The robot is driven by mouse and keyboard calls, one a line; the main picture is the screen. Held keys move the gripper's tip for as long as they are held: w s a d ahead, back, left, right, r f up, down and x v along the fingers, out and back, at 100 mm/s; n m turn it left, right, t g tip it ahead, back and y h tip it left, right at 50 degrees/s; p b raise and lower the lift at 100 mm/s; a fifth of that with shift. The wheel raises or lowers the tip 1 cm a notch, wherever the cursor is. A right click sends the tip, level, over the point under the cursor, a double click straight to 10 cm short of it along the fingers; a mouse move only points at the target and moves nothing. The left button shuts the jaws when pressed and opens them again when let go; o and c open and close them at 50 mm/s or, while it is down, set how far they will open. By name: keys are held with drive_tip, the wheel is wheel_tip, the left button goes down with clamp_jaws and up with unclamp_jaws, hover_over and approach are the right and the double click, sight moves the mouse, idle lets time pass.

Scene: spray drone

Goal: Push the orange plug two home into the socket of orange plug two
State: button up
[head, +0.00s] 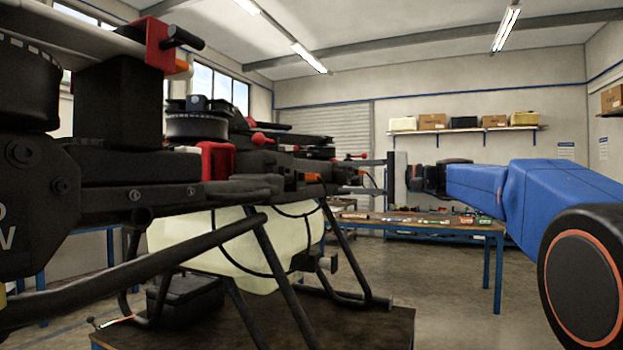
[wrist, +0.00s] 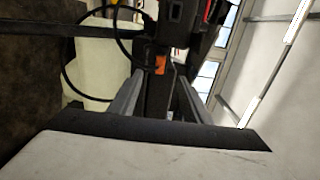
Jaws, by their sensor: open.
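A small orange plug (wrist: 160,64) shows in the wrist view ahead of my gripper (wrist: 160,78), in line with the gap between the two grey fingers. In the head view, an orange part (head: 312,177) on the drone's side lies just left of my gripper (head: 341,177) and appears to be the same plug. My gripper is open, with nothing visible between its fingers. The plug looks set at the dark drone body (head: 262,162); its socket and how deep it sits cannot be made out. Another orange part (head: 183,67) shows on the nearer drone arm.
The drone's tank (head: 210,245) and landing legs (head: 345,255) stand below on a dark stand (head: 340,325). A black cable loop (wrist: 66,75) hangs beside the gripper's path. A workbench (head: 450,228) with small items is behind. Open floor lies at right.

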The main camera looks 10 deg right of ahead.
sight(318, 177)
drive_tip(key=shift+w+a, duration=0.1)
idle(0.3)
drive_tip(key=shift+x, duration=4.35)
clamp_jaws()
drive_tip(key=shift+v, duration=2.9)
